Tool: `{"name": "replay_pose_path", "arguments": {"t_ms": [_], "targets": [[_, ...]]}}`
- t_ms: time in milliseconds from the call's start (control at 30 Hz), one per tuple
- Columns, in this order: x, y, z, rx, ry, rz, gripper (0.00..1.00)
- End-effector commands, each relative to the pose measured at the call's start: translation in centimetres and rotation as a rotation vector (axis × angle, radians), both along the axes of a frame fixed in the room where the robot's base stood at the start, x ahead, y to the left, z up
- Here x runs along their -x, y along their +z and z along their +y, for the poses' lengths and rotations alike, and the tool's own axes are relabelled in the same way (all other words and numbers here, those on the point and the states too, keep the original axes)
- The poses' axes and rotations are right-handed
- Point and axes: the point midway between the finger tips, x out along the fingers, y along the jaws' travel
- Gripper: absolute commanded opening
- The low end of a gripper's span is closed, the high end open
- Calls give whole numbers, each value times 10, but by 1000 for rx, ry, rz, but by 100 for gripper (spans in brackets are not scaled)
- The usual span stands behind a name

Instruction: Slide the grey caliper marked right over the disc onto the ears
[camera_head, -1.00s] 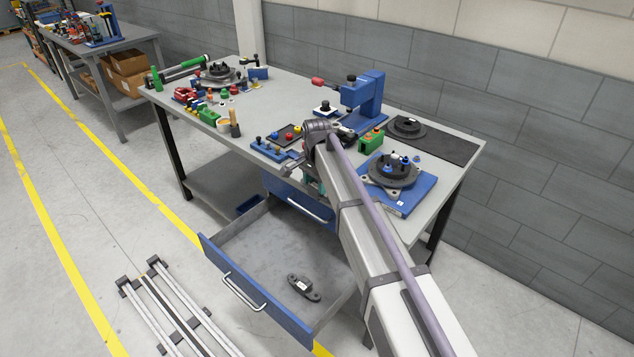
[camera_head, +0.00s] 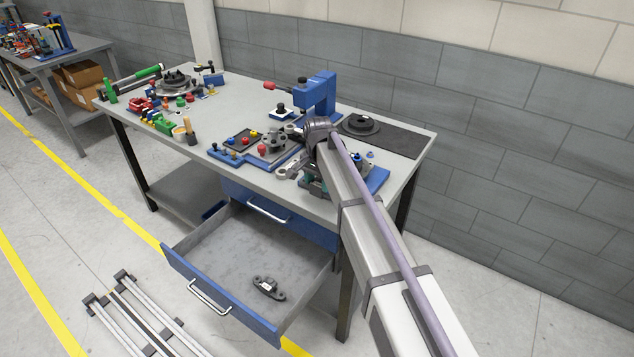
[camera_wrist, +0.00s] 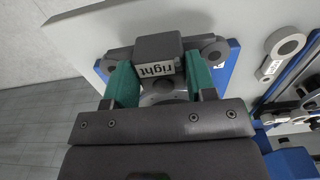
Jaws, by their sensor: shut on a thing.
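My gripper (camera_wrist: 161,90) is shut on the grey caliper marked right (camera_wrist: 178,47), with a green finger on each side of its body. The white "right" label faces the wrist camera, and a round ear shows at each end of the caliper. In the head view my gripper (camera_head: 313,186) is near the blue fixture base (camera_head: 378,179), at the bench's front right, mostly hidden by my arm. The blue base also shows behind the caliper in the wrist view (camera_wrist: 229,68). The disc and its ears are mostly hidden, so I cannot tell whether the caliper touches them.
A grey ringed part (camera_wrist: 286,43) lies beside the base in the wrist view. A blue press (camera_head: 318,92) stands behind my wrist, and a dark mat (camera_head: 395,137) lies at the back right. Below, an open drawer (camera_head: 225,245) holds another dark part (camera_head: 268,288).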

Motion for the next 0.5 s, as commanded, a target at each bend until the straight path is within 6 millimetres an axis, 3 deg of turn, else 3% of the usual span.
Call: {"name": "replay_pose_path", "arguments": {"t_ms": [33,133,500], "targets": [[-2,-10,-1,0,0,0,13],[-4,-16,-2,0,0,0,13],[-5,-16,-3,0,-1,0,13]]}}
